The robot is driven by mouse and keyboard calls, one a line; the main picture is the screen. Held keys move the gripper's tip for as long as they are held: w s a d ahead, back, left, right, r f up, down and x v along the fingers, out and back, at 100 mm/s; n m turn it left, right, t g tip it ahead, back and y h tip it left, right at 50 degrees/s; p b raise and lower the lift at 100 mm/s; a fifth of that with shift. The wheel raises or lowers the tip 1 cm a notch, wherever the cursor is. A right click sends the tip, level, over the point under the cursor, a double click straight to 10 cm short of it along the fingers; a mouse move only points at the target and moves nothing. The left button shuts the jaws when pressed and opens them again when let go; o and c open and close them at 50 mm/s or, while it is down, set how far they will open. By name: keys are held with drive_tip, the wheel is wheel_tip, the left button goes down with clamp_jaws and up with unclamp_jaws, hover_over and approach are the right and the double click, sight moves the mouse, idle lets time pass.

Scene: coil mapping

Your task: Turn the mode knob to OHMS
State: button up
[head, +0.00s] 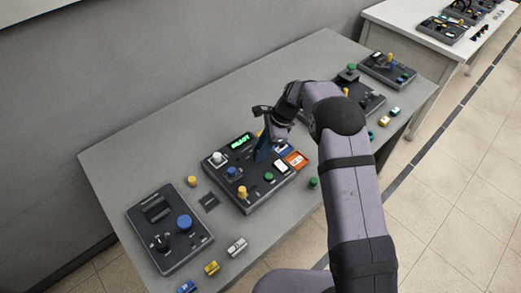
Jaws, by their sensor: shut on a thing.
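My gripper (261,156) points down at the middle dark device (253,201) on the grey table. It is shut on a small part on the device's top, right of the green lit display (241,142). The fingers hide that part almost wholly; its place fits the mode knob, but I cannot make out its pointer or its setting. The labels on the device are too small to read, so I cannot pick out OHMS.
Another device with a large blue knob (184,222) stands left. Loose coloured blocks lie along the front edge.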

drive_tip(key=n, duration=0.2)
drive_tip(key=n+g, duration=0.1)
drive_tip(key=n, duration=0.1)
drive_tip(key=shift+w+a+g+h+b, duration=0.1)
drive_tip(key=shift+w+g+h+b, duration=0.1)
drive_tip(key=shift+g+h+b, duration=0.15)
drive_tip(key=shift+n+g+h+b, duration=0.35)
drive_tip(key=shift+n+h+b, duration=0.1)
drive_tip(key=shift+n, duration=1.35)
drive_tip(key=shift+a+n, duration=0.1)
drive_tip(key=shift+n, duration=0.4)
drive_tip(key=o, duration=1)
drive_tip(key=shift+o, duration=0.2)
drive_tip(key=shift+r, duration=0.15)
wheel_tip(320, 180, up, 10)
drive_tip(key=p, duration=0.3)
drive_tip(key=shift+p, duration=0.3)
